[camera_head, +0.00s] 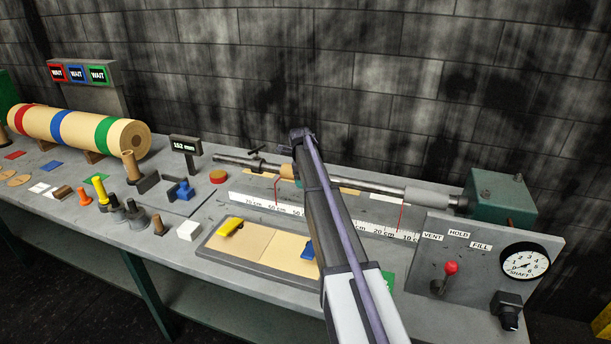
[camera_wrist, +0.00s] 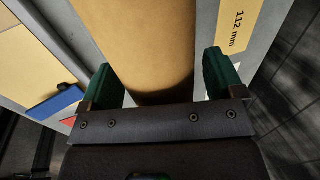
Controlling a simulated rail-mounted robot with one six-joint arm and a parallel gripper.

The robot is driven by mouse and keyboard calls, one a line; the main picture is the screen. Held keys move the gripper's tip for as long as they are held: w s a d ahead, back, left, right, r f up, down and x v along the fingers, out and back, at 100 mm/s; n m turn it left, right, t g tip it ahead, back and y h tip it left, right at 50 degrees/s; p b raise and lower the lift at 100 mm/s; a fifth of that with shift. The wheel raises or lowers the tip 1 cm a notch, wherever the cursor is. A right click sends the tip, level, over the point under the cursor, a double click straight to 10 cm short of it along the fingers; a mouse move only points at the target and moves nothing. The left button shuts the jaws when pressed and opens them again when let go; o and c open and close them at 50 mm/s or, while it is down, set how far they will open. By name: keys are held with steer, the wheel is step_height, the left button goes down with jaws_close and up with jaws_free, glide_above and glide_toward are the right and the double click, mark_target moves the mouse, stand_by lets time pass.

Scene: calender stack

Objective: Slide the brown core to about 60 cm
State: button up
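The brown core (camera_head: 288,171) is on the horizontal steel shaft (camera_head: 350,182), and my arm hides part of it. A thin red pointer (camera_head: 275,192) hangs beside it, close to the 60 cm mark of the white scale (camera_head: 262,203). In the wrist view the core (camera_wrist: 145,40) runs between the green fingers of my gripper (camera_wrist: 165,85). The fingers stand apart, one on each side of it. A thin gap shows at the right finger; contact at the left finger is unclear.
A grey core (camera_head: 427,195) with its own red pointer sits at the shaft's right end, beside a green housing (camera_head: 500,198). A control panel (camera_head: 470,275) with a red-knobbed lever stands front right. A tan tray (camera_head: 262,255) lies before the scale. A display (camera_head: 185,145) reads 152 mm.

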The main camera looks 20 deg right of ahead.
steer(key=p+v, duration=1)
steer(key=v, duration=0.1)
steer(key=shift+f, duration=0.1)
steer(key=s+a+f+n+b, duration=0.2)
steer(key=s+a+n, duration=0.6)
steer(key=s, duration=0.5)
steer(key=s+a+f+n+g+y+b, duration=0.1)
steer(key=s+a+f+n+b, duration=0.2)
steer(key=s+a+n, duration=0.5)
steer(key=s+a+f+n+g+y+b, duration=0.1)
steer(key=s+a+n, duration=0.7)
steer(key=s, duration=0.9)
step_height(320, 180, down, 3)
steer(key=n+b, duration=0.1)
steer(key=n, duration=0.2)
steer(key=shift+s+a+b, duration=0.15)
steer(key=shift+s+b, duration=0.25)
